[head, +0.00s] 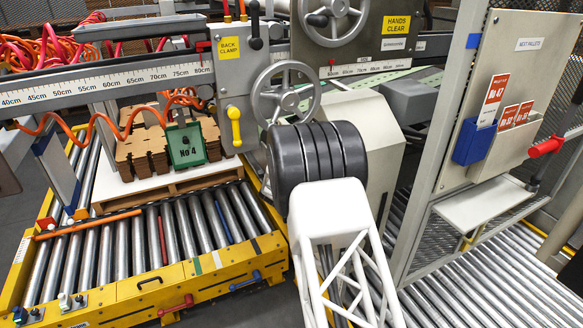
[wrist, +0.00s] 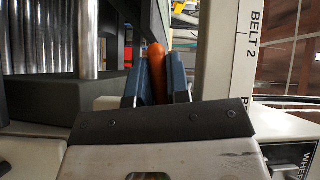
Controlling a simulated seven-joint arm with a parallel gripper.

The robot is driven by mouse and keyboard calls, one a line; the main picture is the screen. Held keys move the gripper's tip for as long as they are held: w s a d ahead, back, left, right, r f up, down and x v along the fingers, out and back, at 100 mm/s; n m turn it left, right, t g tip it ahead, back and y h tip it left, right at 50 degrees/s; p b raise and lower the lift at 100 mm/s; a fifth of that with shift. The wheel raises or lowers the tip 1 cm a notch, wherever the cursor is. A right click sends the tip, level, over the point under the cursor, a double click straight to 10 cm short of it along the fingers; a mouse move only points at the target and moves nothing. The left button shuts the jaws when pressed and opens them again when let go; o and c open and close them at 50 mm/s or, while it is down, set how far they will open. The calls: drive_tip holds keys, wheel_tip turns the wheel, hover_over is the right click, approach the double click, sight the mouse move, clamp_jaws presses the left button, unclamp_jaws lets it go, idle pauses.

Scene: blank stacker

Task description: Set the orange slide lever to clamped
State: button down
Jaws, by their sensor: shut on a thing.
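The orange slide lever (wrist: 156,58) shows in the wrist view as a rounded orange handle just above the middle. My gripper (wrist: 158,82) has its two blue fingers on either side of it and is shut on it. The lever's lower part is hidden behind the gripper's dark front plate. No clamped marking for it is readable, so I cannot tell its setting. In the head view my arm hides the gripper and the lever.
In the wrist view a pale post marked BELT 2 (wrist: 246,60) stands close right of the fingers. A dark block (wrist: 40,98) and metal rollers (wrist: 88,40) are at left. In the head view a grey handwheel (head: 285,92) and a yellow lever (head: 235,124) are left of my arm.

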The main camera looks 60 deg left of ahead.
drive_tip(key=shift+f, duration=0.1)
drive_tip(key=shift+d+f+n+g+h, duration=0.25)
drive_tip(key=shift+f+n+g+h, duration=0.3)
drive_tip(key=shift+n+h, duration=0.3)
drive_tip(key=shift+d+f+n+g+h, duration=0.25)
drive_tip(key=shift+f+n+g+h, duration=0.25)
drive_tip(key=shift+n+h, duration=0.3)
drive_tip(key=c, duration=1.1)
unclamp_jaws()
drive_tip(key=shift+s+d+r, duration=0.1)
drive_tip(key=v, duration=0.7)
drive_tip(key=shift+s+d, duration=0.15)
drive_tip(key=shift+d, duration=0.05)
